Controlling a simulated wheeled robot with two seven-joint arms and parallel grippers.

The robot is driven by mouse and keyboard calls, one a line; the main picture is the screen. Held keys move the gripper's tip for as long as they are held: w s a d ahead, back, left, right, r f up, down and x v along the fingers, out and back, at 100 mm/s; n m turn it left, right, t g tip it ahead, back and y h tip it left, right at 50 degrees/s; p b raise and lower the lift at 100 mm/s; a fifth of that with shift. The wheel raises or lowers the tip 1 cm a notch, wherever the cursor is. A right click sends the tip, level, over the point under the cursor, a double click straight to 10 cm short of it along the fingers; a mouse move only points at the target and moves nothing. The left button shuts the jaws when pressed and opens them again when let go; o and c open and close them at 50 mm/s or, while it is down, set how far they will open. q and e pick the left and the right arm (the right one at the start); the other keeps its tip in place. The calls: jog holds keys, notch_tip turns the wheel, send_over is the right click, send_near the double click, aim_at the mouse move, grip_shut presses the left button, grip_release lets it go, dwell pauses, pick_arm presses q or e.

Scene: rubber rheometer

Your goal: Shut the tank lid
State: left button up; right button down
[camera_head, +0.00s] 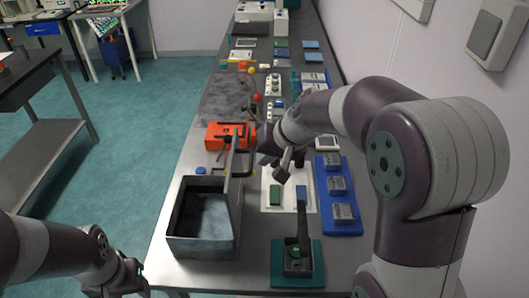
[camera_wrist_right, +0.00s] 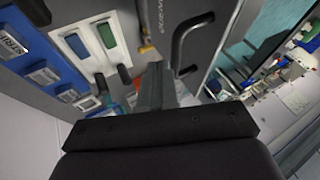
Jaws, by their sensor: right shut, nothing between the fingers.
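The tank (camera_head: 205,243) is an open grey metal box at the front left of the bench. Its lid (camera_head: 236,190) stands raised, close to upright, along the tank's right side. In the right wrist view the lid (camera_wrist_right: 212,28) shows a dark bar handle (camera_wrist_right: 187,40) and partly visible lettering. My right gripper (camera_head: 284,166) is shut and empty, to the right of the lid. In the wrist view its fingers (camera_wrist_right: 156,78) point toward the lid, just below the handle; contact cannot be told. My left gripper (camera_head: 125,282) is low at the front left, off the bench, its fingers unclear.
An orange device (camera_head: 228,133) stands behind the tank. Right of the lid are a white tray (camera_head: 273,205) with green and blue pieces, a blue rack (camera_head: 345,226) with metal blocks, and a teal-based fixture (camera_head: 285,277). The aisle left of the bench is clear.

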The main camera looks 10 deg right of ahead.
pick_arm(q)
jog(key=shift+a, duration=0.25)
pick_arm(e)
jog(key=shift+a, duration=0.4)
pick_arm(q)
jog(key=shift+d+r, duration=0.1)
jog(key=shift+d, duration=0.05)
pick_arm(e)
jog(key=shift+d, duration=0.1)
